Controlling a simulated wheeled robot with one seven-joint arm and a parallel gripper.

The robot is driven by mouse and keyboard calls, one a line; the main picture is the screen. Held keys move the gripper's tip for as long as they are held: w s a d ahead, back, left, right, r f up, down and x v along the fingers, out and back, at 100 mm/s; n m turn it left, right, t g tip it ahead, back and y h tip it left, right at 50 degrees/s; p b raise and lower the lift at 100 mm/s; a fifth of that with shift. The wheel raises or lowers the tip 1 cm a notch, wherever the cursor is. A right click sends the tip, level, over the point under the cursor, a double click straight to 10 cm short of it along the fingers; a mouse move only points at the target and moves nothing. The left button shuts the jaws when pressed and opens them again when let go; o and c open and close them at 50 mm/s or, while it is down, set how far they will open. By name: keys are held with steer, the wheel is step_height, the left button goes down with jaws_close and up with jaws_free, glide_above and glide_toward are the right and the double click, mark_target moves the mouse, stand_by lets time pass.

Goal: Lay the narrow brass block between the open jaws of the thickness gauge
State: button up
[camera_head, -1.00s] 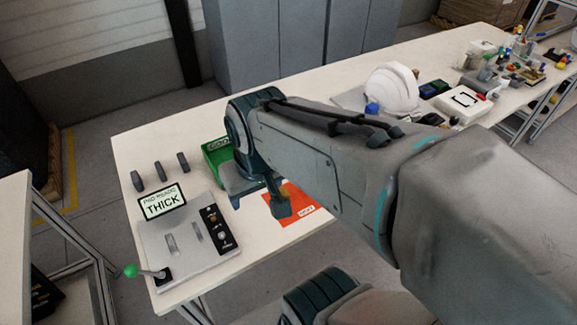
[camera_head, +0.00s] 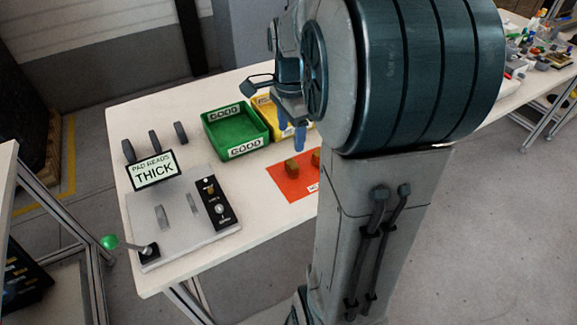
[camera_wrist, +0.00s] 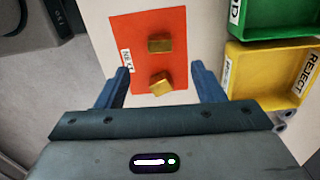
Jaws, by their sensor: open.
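Two brass blocks lie on a red mat: one (camera_wrist: 160,43) farther up in the wrist view, the other (camera_wrist: 160,84) nearer and turned askew. In the head view they show as one block (camera_head: 291,169) and another (camera_head: 315,158) partly hidden by my arm. I cannot tell which is narrower. My gripper (camera_wrist: 160,72) is open and empty above the mat, its blue fingers either side of the nearer block in the picture; it also shows in the head view (camera_head: 291,138). The thickness gauge (camera_head: 180,238) is a grey plate with two upright jaws (camera_head: 179,209) standing apart, nothing between them.
A sign reading "PAD READS THICK" (camera_head: 152,170) stands behind the gauge. A green-knobbed lever (camera_head: 108,242) is at its front left, a black control panel (camera_head: 215,204) at its right. A green GOOD bin (camera_head: 206,122) and yellow REJECT bin (camera_wrist: 235,85) stand behind the mat.

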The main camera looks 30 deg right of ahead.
mark_target(292, 163)
step_height(292, 163, down, 11)
steer(key=shift+d+f+b, duration=0.15)
steer(key=shift+b, duration=0.55)
steer(key=c, duration=1.2)
